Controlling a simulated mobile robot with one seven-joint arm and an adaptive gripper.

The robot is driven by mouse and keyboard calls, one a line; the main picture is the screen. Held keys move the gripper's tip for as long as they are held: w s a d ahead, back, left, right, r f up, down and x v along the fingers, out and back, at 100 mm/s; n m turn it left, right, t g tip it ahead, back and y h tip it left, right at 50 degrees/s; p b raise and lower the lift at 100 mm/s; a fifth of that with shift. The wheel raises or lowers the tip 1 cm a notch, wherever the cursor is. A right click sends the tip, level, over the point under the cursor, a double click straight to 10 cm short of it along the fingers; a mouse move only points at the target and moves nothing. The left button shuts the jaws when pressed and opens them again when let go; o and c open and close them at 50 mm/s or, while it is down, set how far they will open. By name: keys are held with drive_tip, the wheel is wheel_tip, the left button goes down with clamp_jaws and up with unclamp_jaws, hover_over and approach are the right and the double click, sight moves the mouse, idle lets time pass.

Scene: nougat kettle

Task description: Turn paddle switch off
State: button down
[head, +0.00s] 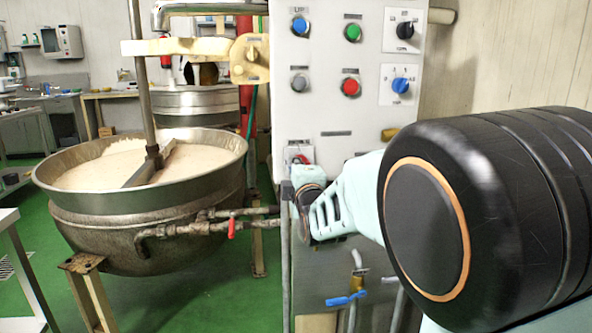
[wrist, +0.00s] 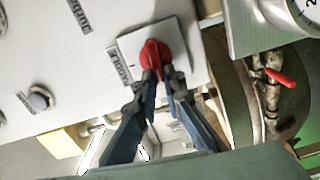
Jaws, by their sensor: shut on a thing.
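The paddle switch is a red knob (wrist: 151,52) on a square light plate in the wrist view, with a label beside it. In the head view the red knob (head: 299,160) shows at the lower left of the white control panel (head: 330,105), partly hidden by my gripper. My gripper (wrist: 160,78) has its two blue fingers closed in on the knob from both sides, with the fingertips at its lower part. In the head view my gripper (head: 301,178) is at the panel's left edge. The exact finger contact is small in the picture.
Several buttons and two dials sit higher on the panel, including a blue dial (head: 400,85). A large steel kettle (head: 150,215) with pale contents and a mixing arm stands left. A red-handled valve (head: 231,228) and a blue-handled valve (head: 346,299) are below.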

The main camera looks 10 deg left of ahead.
drive_tip(key=shift+f+n, duration=0.1)
drive_tip(key=shift+n, duration=0.4)
drive_tip(key=c, duration=2)
unclamp_jaws()
drive_tip(key=v, duration=0.7)
drive_tip(key=shift+s+d, duration=0.1)
drive_tip(key=shift+s, duration=0.15)
